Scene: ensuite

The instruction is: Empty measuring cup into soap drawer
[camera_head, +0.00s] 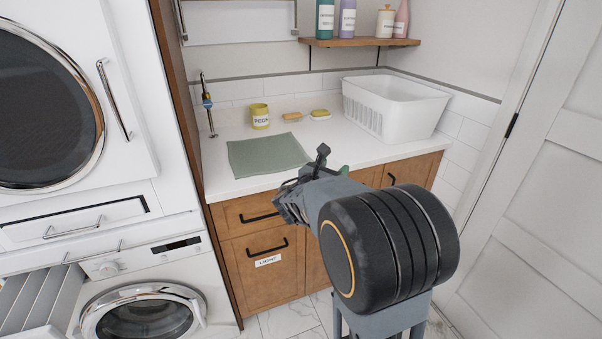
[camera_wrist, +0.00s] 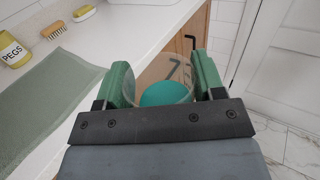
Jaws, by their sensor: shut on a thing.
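The measuring cup (camera_wrist: 180,73) is clear, with teal liquid (camera_wrist: 166,94) inside. In the wrist view it sits between the green fingers of my gripper (camera_wrist: 163,82), which is shut on it in front of the counter's edge. The drawer's near part is cut off.
The white counter (camera_head: 340,163) holds a green mat (camera_head: 265,155), a yellow PEGS pot (camera_head: 260,117), two brushes or soaps and a white basket (camera_head: 392,108). Wooden cabinets (camera_head: 262,270) with black handles stand below. A white door (camera_head: 540,190) is at the right.

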